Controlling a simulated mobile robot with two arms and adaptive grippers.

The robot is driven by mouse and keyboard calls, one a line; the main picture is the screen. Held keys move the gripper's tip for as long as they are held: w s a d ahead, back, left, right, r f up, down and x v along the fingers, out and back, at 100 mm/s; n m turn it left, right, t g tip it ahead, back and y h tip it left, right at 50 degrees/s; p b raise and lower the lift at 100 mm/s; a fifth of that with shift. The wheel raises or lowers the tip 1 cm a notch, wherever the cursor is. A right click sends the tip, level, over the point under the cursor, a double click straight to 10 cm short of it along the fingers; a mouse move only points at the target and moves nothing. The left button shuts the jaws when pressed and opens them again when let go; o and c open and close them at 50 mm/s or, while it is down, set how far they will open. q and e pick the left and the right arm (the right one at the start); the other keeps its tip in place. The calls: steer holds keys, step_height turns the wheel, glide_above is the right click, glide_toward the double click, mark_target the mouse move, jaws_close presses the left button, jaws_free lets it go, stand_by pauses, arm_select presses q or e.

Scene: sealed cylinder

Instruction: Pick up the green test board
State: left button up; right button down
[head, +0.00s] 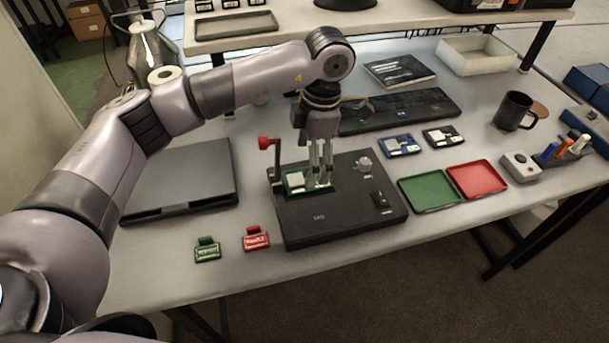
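The green test board (294,180) lies in the recess at the back left of a black test fixture (330,217), with a pale square part on top. My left gripper (320,186) points straight down over the fixture. Its fingertips are at the right part of the board and hide some of it. The fingers look close together, but I cannot tell whether they touch or grip the board. My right gripper is not in view.
A red-knobbed lever (265,143) stands at the fixture's left. Green (429,191) and red (477,179) trays lie to its right. Blue (399,145) and black (443,136) boards lie behind them. A closed laptop (185,182) and red (255,239) and green (207,251) tags are left.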

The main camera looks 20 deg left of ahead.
arm_select(q)
steer(key=f, duration=0.1)
steer(key=f+p, duration=0.1)
steer(key=f, duration=0.1)
steer(key=f+p, duration=0.1)
steer(key=shift+w+a+f, duration=0.15)
steer(key=shift+a, duration=0.1)
steer(key=shift+f, duration=0.5)
steer(key=c, duration=1.2)
steer(key=shift+r, duration=0.1)
steer(key=shift+c, duration=0.2)
